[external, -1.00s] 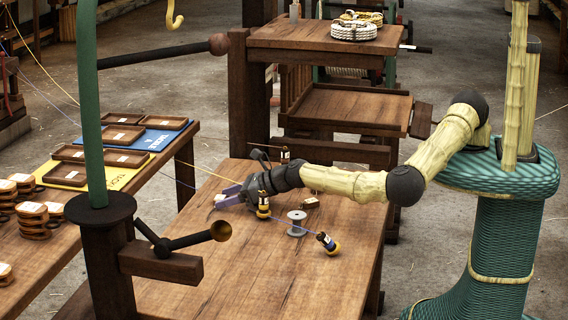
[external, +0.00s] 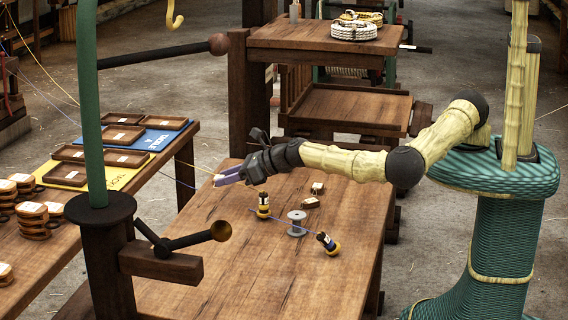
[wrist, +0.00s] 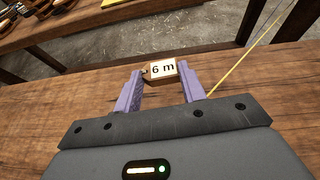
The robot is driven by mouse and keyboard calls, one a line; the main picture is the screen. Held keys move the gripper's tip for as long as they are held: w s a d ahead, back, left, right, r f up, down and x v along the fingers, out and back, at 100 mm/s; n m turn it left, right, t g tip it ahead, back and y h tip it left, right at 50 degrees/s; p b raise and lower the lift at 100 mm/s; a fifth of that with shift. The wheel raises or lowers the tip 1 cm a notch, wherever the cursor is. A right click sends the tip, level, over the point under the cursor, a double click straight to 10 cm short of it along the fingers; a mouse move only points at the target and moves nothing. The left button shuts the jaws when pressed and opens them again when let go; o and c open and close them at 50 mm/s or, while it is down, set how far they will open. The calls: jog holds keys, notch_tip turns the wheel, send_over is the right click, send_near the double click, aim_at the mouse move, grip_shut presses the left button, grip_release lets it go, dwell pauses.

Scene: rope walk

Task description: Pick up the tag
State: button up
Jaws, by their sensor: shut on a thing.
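The tag is a small wooden block with a white face reading "6 m" (wrist: 162,69). In the wrist view it sits between the tips of my gripper's two purple fingers (wrist: 162,88). In the external view my gripper (external: 229,175) is over the far left part of the wooden table (external: 215,265), with the pale tag (external: 218,178) at its fingertips. The gripper is shut on the tag and appears to hold it above the tabletop. Two other small labelled blocks, one nearer (external: 310,202) and one farther (external: 318,188), lie on the table.
A grey spool (external: 297,223) stands between a yellow-and-black bottle-like piece (external: 263,206) and a similar tilted one (external: 328,243), with a blue line among them. A yellow cord (wrist: 245,52) runs beside the gripper. Wooden trays (external: 113,134) lie on the left table. A post with a crank stands in front.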

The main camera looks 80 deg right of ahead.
notch_tip(320, 180, up, 4)
jog(key=shift+r, duration=0.1)
jog(key=shift+d, duration=0.1)
dwell(0.7)
jog(key=s+d+m+g+h+p, duration=0.3)
jog(key=s+d+m+h+p, duration=0.4)
jog(key=s+d, duration=1.6)
jog(key=m+h, duration=0.3)
jog(key=shift+s+d+g+h+p, duration=0.15)
jog(key=shift+d+g+h+p, duration=0.2)
jog(key=shift+g+h, duration=0.05)
jog(key=shift+r, duration=0.1)
jog(key=shift+f, duration=3.15)
jog(key=shift+f, duration=0.1)
